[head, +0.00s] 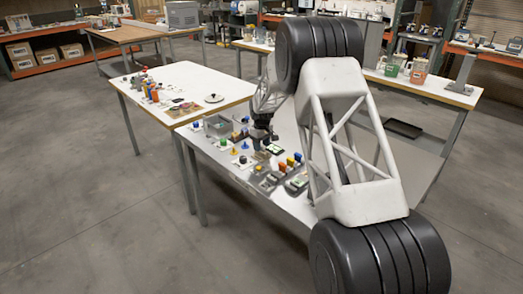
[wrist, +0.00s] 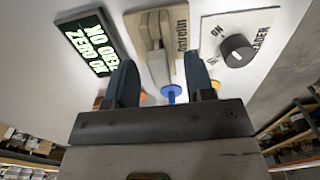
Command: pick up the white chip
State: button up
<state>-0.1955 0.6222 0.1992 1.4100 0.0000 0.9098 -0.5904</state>
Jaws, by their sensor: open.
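My gripper (wrist: 160,60) is open, with its two dark fingers apart in the wrist view. In the head view my gripper (head: 262,134) is low over the grey table, partly hidden by my own arm. A blue round piece (wrist: 171,93) shows between the fingers, with nothing visibly clamped. I cannot make out the white chip for certain. A small pale patch beside the blue piece is too small to identify, and the fingers and gripper body hide part of this area.
In the wrist view, a lit display (wrist: 86,43), a wooden-based latch (wrist: 157,40) and a black knob on a white plate (wrist: 237,50) lie beyond the fingers. In the head view, several small coloured items crowd the grey table (head: 229,170). A white-topped table (head: 190,78) adjoins it.

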jog(key=shift+c, duration=0.2)
grip_shut()
dwell(0.3)
jog(key=shift+r, duration=0.1)
jog(key=shift+r, duration=0.75)
notch_tip(320, 180, up, 2)
jog(key=shift+r, duration=0.1)
jog(key=s+d, duration=0.1)
jog(key=s, duration=0.4)
jog(key=s+d, duration=0.1)
jog(key=s, duration=0.4)
jog(key=s+d+r, duration=0.1)
jog(key=s, duration=0.4)
jog(key=shift+s+r, duration=0.1)
jog(key=shift+s, duration=0.3)
jog(key=shift+s+d+r, duration=0.25)
jog(key=shift+d+r, duration=0.3)
jog(key=shift+r, duration=0.25)
jog(key=shift+s+d+r, duration=0.25)
jog(key=shift+d+r, duration=0.3)
jog(key=shift+r, duration=0.25)
